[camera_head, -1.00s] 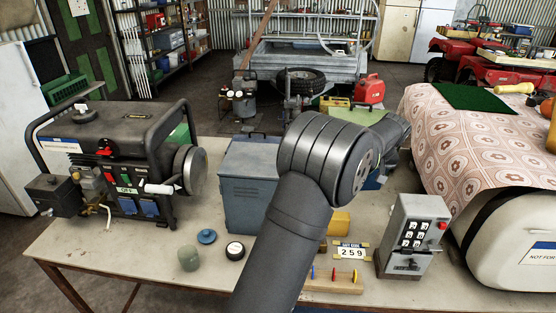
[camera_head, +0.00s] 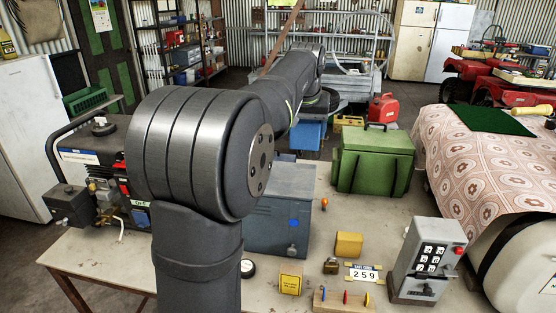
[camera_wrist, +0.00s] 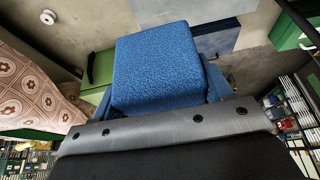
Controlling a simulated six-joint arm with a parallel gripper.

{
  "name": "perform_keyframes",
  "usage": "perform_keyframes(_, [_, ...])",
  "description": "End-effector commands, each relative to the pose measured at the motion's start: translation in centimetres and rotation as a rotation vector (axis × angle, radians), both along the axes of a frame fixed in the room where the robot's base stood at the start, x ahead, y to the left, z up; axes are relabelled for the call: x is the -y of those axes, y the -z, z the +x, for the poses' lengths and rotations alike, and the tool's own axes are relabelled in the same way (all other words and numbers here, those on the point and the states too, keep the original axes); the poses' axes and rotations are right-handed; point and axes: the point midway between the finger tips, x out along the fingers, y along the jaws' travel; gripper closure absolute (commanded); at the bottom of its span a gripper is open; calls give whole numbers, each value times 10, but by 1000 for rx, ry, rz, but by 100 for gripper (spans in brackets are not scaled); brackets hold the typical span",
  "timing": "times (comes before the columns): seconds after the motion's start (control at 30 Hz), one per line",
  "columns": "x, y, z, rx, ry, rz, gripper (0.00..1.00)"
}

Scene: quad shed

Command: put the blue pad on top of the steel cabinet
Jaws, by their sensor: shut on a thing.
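The blue pad (camera_wrist: 155,65) fills the middle of the wrist view, a squarish block with a textured face. My gripper (camera_wrist: 160,97) is shut on it, with a blue finger showing at each side. In the head view my wrist is beyond the cabinet, and a blue shape (camera_head: 307,136) hangs below it, above table height. The steel cabinet (camera_head: 285,212) is a blue-grey box standing on the table. My arm hides its left part and some of its top.
A green chest (camera_head: 374,162) stands right of the cabinet. A generator (camera_head: 88,165) is at left, partly behind my arm.

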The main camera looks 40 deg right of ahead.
Motion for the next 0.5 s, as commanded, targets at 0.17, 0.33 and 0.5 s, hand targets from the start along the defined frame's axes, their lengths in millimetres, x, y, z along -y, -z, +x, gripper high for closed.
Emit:
perform_keyframes(0.17, [-12, 28, 42, -3, -5, 3, 49])
perform_keyframes(0.33, [-20, 46, 73, -3, -4, 2, 49])
perform_keyframes(0.5, [-24, 54, 85, -1, -2, -1, 49])
